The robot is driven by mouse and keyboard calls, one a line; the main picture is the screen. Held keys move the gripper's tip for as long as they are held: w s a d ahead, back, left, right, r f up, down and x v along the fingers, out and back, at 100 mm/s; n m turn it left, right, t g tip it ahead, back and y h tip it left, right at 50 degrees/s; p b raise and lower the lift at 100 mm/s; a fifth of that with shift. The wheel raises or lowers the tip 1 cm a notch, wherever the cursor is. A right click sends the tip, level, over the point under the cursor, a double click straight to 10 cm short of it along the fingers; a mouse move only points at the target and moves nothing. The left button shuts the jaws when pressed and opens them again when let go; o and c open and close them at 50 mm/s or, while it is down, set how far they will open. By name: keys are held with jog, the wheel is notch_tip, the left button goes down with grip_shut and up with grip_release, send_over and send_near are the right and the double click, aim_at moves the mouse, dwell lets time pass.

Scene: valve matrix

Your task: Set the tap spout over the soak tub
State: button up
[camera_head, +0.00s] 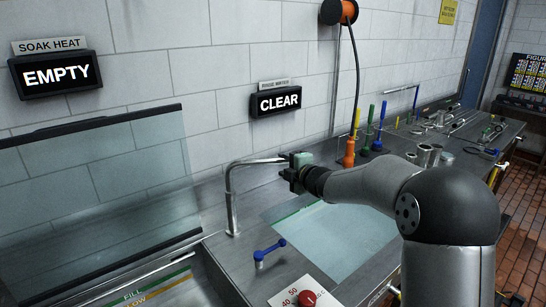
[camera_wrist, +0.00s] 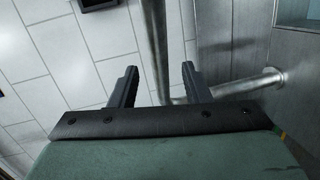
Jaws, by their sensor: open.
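The metal tap (camera_head: 232,205) stands on the steel counter, and its spout (camera_head: 258,162) runs right from the top bend toward my gripper (camera_head: 291,172). My gripper is open near the spout's free end. In the wrist view, its fingers (camera_wrist: 160,85) are apart, and a metal pipe (camera_wrist: 157,40) passes through the space between them; contact cannot be told. The soak tub (camera_head: 180,292), with fill marks, is at lower left below the "SOAK HEAT" sign, mostly cut off. The spout points away from it.
A glass panel (camera_head: 95,195) stands upright behind the soak tub. A pale basin (camera_head: 335,240) lies right of the tap. A blue lever (camera_head: 268,252) and red knob (camera_head: 307,297) are in front.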

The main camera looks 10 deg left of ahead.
aim_at(273, 160)
jog(key=p+x, duration=0.2)
jog(key=x, duration=0.5)
jog(key=shift+w+a, duration=0.2)
jog(key=shift+w, duration=0.1)
jog(key=shift+f, duration=0.1)
grip_shut()
